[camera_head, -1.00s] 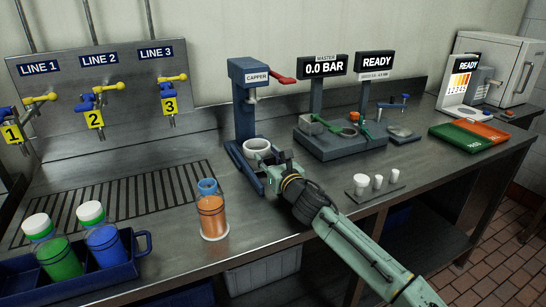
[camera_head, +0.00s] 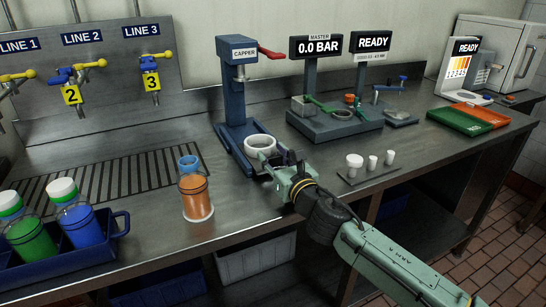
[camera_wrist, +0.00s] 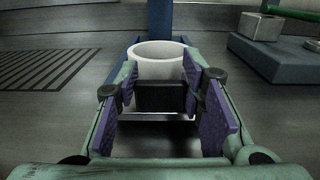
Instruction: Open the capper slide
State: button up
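The capper (camera_head: 238,90) is a blue stand with a red lever (camera_head: 271,53) at its top right. Its slide carries a white ring-shaped cup (camera_head: 260,146), which sits toward the front of the base, out from the post. My gripper (camera_head: 284,168) is at the front of the slide. In the wrist view, the purple pads of my gripper (camera_wrist: 160,92) stand on either side of the slide's dark block-like handle (camera_wrist: 160,98), seemingly closed on it. The white cup (camera_wrist: 158,62) is just beyond. The exact pad contact is partly hidden.
An orange bottle (camera_head: 194,190) stands left of the capper. A rack (camera_head: 70,262) with green and blue bottles is farther left. A small tray (camera_head: 365,174) with white cups lies right of my gripper, and a grey-blue test stand (camera_head: 330,122) is behind it.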

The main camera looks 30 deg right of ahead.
jog(key=o, duration=0.4)
jog(key=shift+o, duration=0.2)
jog(key=s, duration=0.7)
jog(key=shift+s, duration=0.25)
